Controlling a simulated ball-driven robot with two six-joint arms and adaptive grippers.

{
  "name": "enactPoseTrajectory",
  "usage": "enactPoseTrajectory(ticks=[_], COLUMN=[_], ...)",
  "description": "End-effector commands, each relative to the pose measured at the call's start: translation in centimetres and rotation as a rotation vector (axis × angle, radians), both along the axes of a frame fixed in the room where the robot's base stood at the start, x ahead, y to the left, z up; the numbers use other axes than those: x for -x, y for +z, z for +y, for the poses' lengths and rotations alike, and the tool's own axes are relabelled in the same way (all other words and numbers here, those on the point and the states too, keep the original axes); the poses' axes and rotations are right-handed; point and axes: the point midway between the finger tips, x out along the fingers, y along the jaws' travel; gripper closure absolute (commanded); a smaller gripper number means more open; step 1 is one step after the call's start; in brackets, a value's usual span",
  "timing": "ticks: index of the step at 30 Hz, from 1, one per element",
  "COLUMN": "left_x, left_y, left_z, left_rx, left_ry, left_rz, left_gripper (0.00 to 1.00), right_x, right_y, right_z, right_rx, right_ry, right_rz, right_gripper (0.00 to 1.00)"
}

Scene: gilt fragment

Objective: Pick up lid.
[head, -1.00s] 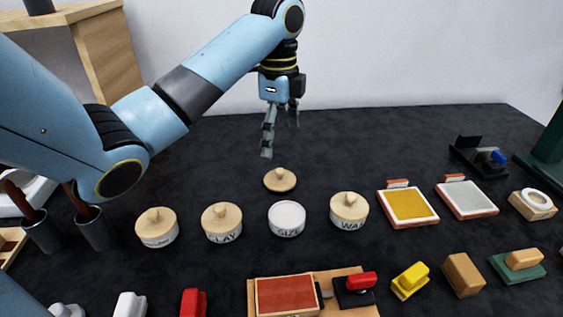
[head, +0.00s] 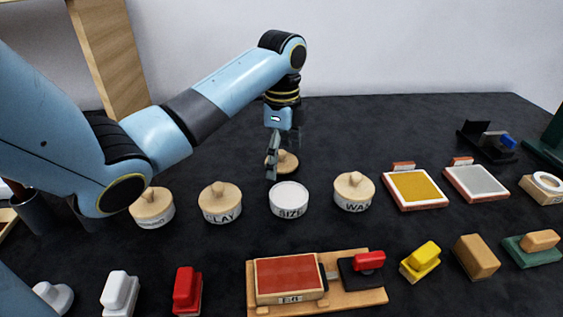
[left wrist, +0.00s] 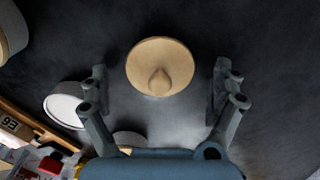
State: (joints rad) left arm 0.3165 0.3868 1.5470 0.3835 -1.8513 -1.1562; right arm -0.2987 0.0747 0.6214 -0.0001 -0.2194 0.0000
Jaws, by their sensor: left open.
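The lid (head: 288,164) is a round wooden disc with a knob, lying on the dark table behind the jar marked SIZE (head: 289,201). That jar is uncovered and shows a white top. My left gripper (head: 283,163) points down at the lid, and a finger hides part of it. In the left wrist view the lid (left wrist: 160,67) lies ahead of and between the spread fingers (left wrist: 161,88), with clear gaps on both sides. The left gripper is open and empty. My right gripper is not in view.
Lidded jars stand left, marked CLAY (head: 220,204), and right, marked WAX (head: 354,193). A yellow pad (head: 414,188) and a grey pad (head: 477,182) lie further right. A red block on a wooden board (head: 290,276) is in front. The table behind the lid is clear.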

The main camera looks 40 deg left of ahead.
Motion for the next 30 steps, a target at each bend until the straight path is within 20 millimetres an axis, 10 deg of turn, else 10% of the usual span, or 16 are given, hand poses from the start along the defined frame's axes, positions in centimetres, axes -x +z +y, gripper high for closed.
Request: enactPoseTrajectory(ticks=[13, 30], left_x=[0.0, -0.1], left_y=[0.0, 3.6], left_z=[0.0, 0.1], left_rx=[0.001, -0.002], left_ry=[0.0, -0.001], left_rz=[0.0, -0.005], left_gripper=[0.57, 0.57], right_x=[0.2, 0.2], right_y=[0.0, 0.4], right_z=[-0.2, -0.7], right_rx=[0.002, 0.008], right_ry=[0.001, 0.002], right_rz=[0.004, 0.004], right_gripper=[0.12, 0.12])
